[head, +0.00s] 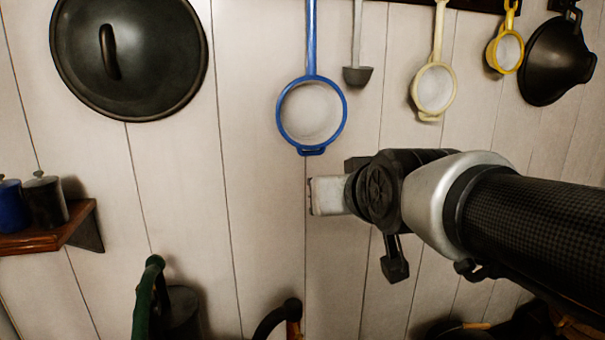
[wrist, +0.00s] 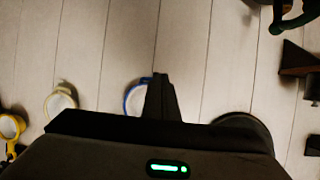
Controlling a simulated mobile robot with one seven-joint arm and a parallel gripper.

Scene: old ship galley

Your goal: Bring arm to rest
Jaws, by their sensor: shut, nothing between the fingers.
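My arm reaches in from the right in the head view, raised in front of a white plank wall. My gripper (head: 318,196) points left, below and a little right of the blue-rimmed strainer (head: 312,112). It is shut and holds nothing. In the wrist view the shut fingers (wrist: 160,85) show as one dark piece in front of the planks, overlapping the blue rim there. The gripper's body hides the lower part of that view.
A wooden shelf (head: 45,238) with canisters is at left. Handled items, one green-handled (head: 147,295), stand below.

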